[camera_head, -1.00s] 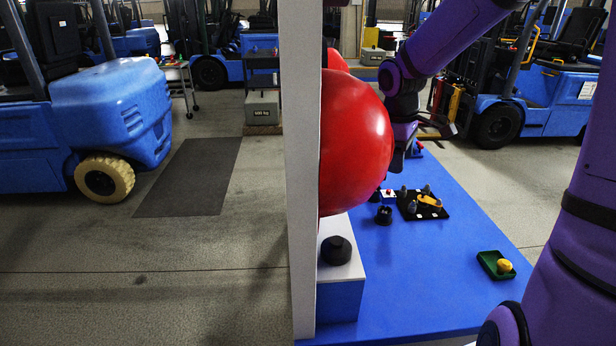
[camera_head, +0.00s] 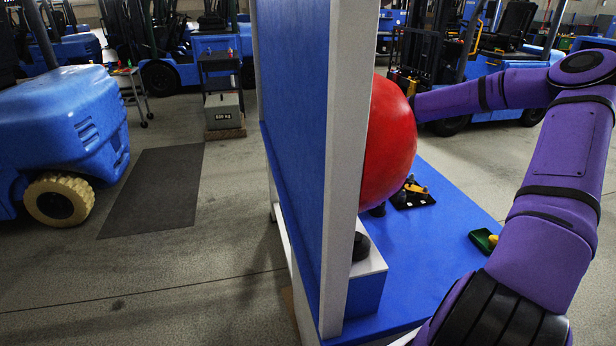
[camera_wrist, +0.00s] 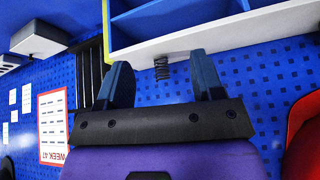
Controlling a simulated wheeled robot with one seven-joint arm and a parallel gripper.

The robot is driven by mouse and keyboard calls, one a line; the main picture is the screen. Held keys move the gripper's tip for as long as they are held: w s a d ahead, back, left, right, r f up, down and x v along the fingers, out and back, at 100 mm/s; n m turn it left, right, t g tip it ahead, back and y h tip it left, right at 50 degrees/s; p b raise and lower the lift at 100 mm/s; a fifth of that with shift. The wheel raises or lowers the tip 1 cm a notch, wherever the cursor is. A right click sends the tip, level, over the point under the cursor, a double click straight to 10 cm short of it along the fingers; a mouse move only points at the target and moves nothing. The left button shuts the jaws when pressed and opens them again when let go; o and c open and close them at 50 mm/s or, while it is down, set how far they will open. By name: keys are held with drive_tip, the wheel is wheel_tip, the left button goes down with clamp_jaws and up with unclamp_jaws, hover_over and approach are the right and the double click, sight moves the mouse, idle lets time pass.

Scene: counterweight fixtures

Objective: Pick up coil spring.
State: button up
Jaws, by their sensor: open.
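In the wrist view a dark coil spring (camera_wrist: 161,68) hangs below the front edge of a white and blue shelf unit (camera_wrist: 190,38), against the blue perforated panel. My gripper (camera_wrist: 163,72) is open, with its two dark blue fingers apart. In the picture the spring shows between the fingers, nearer the left one. It looks apart from both fingers, and how far beyond them it is I cannot tell. In the head view my gripper and the spring are hidden behind the red ball (camera_head: 389,143) and the upright panel.
The upright panel (camera_head: 335,170) stands on the blue table (camera_head: 440,255). The table bears a black tray (camera_head: 412,197) with parts, a green tray (camera_head: 484,241) and a box with a black knob (camera_head: 361,246). In the wrist view a red rounded thing (camera_wrist: 302,135) is close at right.

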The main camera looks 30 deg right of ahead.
drive_tip(key=shift+t+y, duration=0.3)
drive_tip(key=shift+t, duration=0.1)
drive_tip(key=w+a, duration=0.1)
drive_tip(key=a, duration=0.1)
drive_tip(key=w+a, duration=0.1)
drive_tip(key=a, duration=0.1)
drive_tip(key=w+a, duration=0.2)
drive_tip(key=a, duration=0.1)
drive_tip(key=shift+w+a+f, duration=0.1)
drive_tip(key=a, duration=0.1)
drive_tip(key=w+a+f, duration=0.1)
drive_tip(key=a, duration=0.1)
drive_tip(key=shift+w+a+f, duration=0.2)
drive_tip(key=shift+w+a, duration=0.1)
drive_tip(key=shift+a, duration=0.1)
drive_tip(key=shift+w+a+f, duration=0.15)
drive_tip(key=shift+a+f, duration=0.15)
drive_tip(key=shift+f, duration=0.3)
drive_tip(key=c, duration=1)
